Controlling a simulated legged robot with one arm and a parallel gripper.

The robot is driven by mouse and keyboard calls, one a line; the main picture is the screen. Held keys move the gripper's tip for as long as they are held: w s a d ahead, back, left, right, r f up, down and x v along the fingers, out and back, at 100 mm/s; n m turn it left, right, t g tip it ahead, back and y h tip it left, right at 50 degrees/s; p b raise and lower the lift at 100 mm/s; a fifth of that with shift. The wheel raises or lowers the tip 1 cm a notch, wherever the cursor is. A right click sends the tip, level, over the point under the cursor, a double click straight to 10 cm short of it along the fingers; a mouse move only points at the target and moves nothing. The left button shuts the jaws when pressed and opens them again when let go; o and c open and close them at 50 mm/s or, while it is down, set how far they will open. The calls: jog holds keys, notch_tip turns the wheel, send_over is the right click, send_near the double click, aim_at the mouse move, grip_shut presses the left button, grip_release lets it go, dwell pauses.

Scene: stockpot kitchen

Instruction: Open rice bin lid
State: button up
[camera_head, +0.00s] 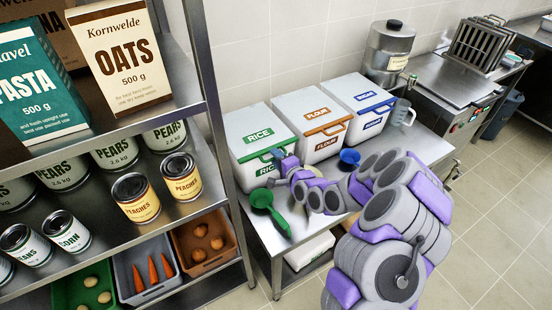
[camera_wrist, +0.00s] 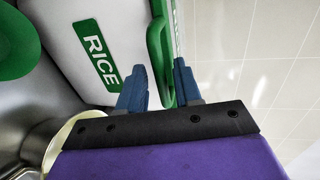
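The rice bin (camera_head: 262,144) is a white box with a green RICE label and a green handle at its front; its lid looks shut. In the wrist view the green RICE label (camera_wrist: 97,56) is close by, and the green handle (camera_wrist: 155,45) runs down between my fingers. My gripper (camera_head: 281,163) is at the front of the rice bin. In the wrist view its two blue fingers (camera_wrist: 160,85) are apart, one on each side of the handle. Whether they press on it cannot be told.
The flour bin (camera_head: 312,128) and a blue-labelled bin (camera_head: 360,100) stand to the right. A green scoop (camera_head: 270,210) lies in front on the steel table, and a blue scoop (camera_head: 349,156) is near the flour bin. A shelf with cans (camera_head: 135,197) stands close on the left.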

jog(key=shift+w+a+f, duration=0.1)
jog(key=shift+w+a, duration=0.15)
jog(key=shift+w, duration=0.05)
grip_shut()
dwell(0.6)
